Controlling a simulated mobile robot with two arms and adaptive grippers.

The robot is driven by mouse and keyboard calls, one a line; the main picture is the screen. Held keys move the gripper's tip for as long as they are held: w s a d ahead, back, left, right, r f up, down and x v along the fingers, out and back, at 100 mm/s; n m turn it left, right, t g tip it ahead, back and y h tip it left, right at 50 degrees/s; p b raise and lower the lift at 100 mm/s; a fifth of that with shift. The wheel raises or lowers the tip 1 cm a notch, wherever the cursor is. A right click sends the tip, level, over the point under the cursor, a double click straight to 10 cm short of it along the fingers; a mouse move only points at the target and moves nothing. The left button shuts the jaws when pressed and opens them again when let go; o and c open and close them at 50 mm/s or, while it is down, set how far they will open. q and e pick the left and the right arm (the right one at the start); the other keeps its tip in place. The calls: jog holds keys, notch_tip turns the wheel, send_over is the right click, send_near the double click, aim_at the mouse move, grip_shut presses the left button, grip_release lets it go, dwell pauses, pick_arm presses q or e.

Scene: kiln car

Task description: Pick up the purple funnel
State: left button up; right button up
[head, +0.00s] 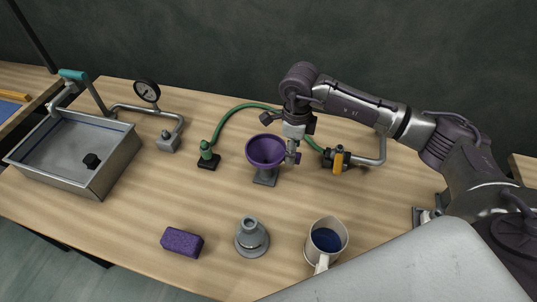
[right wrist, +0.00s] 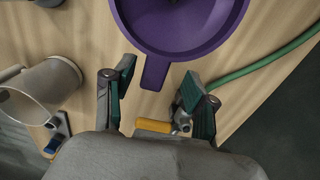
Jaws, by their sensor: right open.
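The purple funnel (head: 266,150) sits wide mouth up, at a grey stand (head: 265,176) near the middle of the table. In the right wrist view the funnel bowl (right wrist: 180,28) is at the top edge. Its flat purple tab (right wrist: 155,72) points toward my right gripper. My right gripper (head: 291,148) is just right of the funnel in the head view, pointing down. In the right wrist view the gripper (right wrist: 157,92) is open, with the tab's end roughly between its two fingers. I cannot tell whether either finger touches it. My left gripper is not in view.
A green hose (head: 232,117) curves behind the funnel to a yellow-handled valve (head: 338,160). In front are a purple sponge (head: 182,242), a grey cone-shaped part (head: 251,237) and a mug (head: 327,240). A metal basin (head: 112,170) and gauge (head: 147,91) are left.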

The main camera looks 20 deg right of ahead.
aim_at(274, 160)
jog(key=f, duration=0.1)
jog(key=f+p, duration=0.1)
jog(key=f, duration=0.1)
jog(key=shift+s+a+f+p, duration=0.2)
jog(key=shift+a+f+p, duration=0.05)
jog(key=shift+f+p, duration=0.1)
jog(key=shift+f, duration=0.5)
grip_shut()
